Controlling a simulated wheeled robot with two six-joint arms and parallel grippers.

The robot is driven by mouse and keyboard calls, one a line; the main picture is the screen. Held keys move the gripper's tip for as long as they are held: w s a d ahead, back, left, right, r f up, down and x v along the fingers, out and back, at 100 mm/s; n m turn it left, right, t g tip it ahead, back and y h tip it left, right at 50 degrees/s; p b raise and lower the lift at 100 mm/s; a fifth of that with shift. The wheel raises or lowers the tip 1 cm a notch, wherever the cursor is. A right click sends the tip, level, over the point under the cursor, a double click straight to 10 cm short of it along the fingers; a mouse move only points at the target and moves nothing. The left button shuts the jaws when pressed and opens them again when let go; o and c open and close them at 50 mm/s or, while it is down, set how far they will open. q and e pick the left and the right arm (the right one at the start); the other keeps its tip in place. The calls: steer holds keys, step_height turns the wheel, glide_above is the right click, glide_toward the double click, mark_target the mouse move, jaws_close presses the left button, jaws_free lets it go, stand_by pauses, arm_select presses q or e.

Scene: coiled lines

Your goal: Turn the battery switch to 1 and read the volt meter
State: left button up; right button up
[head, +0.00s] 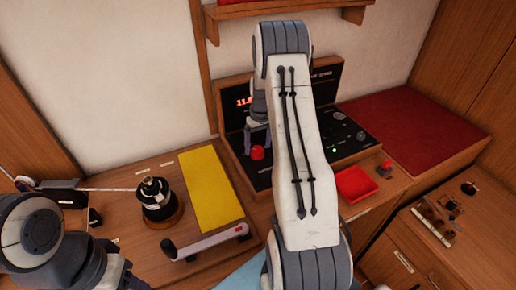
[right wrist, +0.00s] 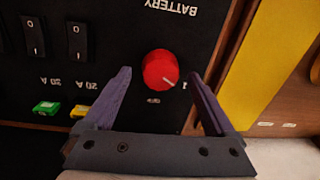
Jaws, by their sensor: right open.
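The battery switch is a red round knob (right wrist: 160,70) on a black panel, under the upside-down word BATTERY in the right wrist view. Its white pointer line slants to the lower right, towards a partly hidden mark beside the right finger. My right gripper (right wrist: 161,76) is open, one finger on each side of the knob, with gaps to both. In the head view the knob (head: 257,154) shows under the right gripper (head: 258,145). The volt meter (head: 243,101) shows lit red digits, partly covered by my right arm. My left arm is at the lower left; its gripper is out of view.
A black winch (head: 156,198) with a line and a winch handle (head: 205,243) stand left of the panel. A yellow sheet (head: 211,188) lies beside them. A red tray (head: 356,184) is at the right. Rocker switches (right wrist: 78,42) sit near the knob.

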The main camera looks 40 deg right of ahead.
mark_target(259, 149)
step_height(259, 149, up, 9)
steer(key=b, duration=0.1)
steer(key=shift+d+b, duration=0.25)
steer(key=shift+b, duration=0.15)
steer(key=shift+a, duration=0.1)
steer(key=s+a+r+n, duration=0.1)
steer(key=s+a+r, duration=0.1)
steer(key=a, duration=0.7)
steer(key=s+a+r+n, duration=0.2)
steer(key=a, duration=0.7)
steer(key=s+a+r+n, duration=0.1)
steer(key=s+a+r, duration=0.15)
steer(key=a, duration=0.75)
steer(key=s+a+n, duration=0.2)
steer(key=s+a, duration=0.3)
steer(key=s, duration=0.5)
steer(key=s+a+n, duration=0.3)
steer(key=s+a, duration=0.2)
steer(key=s, duration=0.6)
steer(key=shift+s+a+f, duration=0.2)
steer(key=shift+f, duration=0.15)
